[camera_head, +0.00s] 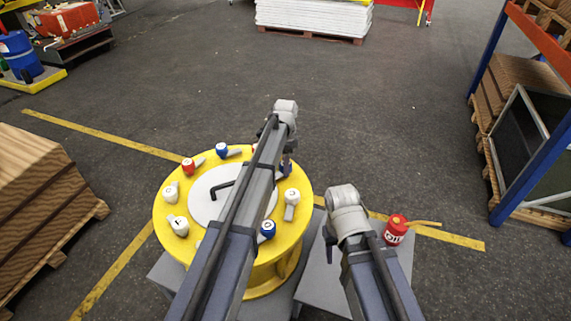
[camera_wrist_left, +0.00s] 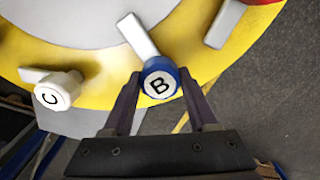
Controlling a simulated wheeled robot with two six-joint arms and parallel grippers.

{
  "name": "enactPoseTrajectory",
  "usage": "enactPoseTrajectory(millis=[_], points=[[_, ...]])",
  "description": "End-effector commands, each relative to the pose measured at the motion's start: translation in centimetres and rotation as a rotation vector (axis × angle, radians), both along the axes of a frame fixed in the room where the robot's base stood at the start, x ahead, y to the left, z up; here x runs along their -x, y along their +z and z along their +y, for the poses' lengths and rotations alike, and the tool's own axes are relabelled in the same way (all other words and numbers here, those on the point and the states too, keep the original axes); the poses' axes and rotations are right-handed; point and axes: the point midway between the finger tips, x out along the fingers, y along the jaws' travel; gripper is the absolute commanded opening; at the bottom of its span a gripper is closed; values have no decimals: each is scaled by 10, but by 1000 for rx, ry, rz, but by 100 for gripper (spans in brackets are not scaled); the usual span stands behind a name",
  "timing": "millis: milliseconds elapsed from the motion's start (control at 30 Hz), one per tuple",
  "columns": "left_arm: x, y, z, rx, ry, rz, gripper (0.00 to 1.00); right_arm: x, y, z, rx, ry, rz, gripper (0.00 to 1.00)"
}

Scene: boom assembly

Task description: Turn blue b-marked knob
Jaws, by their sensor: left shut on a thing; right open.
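The blue B-marked knob (camera_wrist_left: 160,82) has a round blue cap and a pale handle pointing inward over the disc. It sits between the two fingers of my left gripper (camera_wrist_left: 160,95) in the left wrist view, and the gripper is shut on it. In the head view, my left gripper (camera_head: 286,166) is at the right rim of the round yellow panel (camera_head: 163,222), with the knob mostly hidden there. My right gripper (camera_head: 331,238) is at the right of the panel, apart from it.
A white C-marked knob (camera_wrist_left: 57,90) is beside the B knob. Other knobs include a red one (camera_head: 188,165) and blue ones (camera_head: 222,149) (camera_head: 268,229). A red canister (camera_head: 396,230) stands on a grey block at right.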

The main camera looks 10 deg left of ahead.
Motion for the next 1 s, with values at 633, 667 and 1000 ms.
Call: enactPoseTrajectory(millis=[633, 667, 1000], points=[[0, 0, 0, 0, -103, 0, 3, 0, 0, 0, 0, 0, 0, 50], [0, 0, 0, 0, -103, 0, 3, 0, 0, 0, 0, 0, 0, 50], [0, 0, 0, 0, -101, 0, 81, 0, 0, 0, 0, 0, 0, 50]])
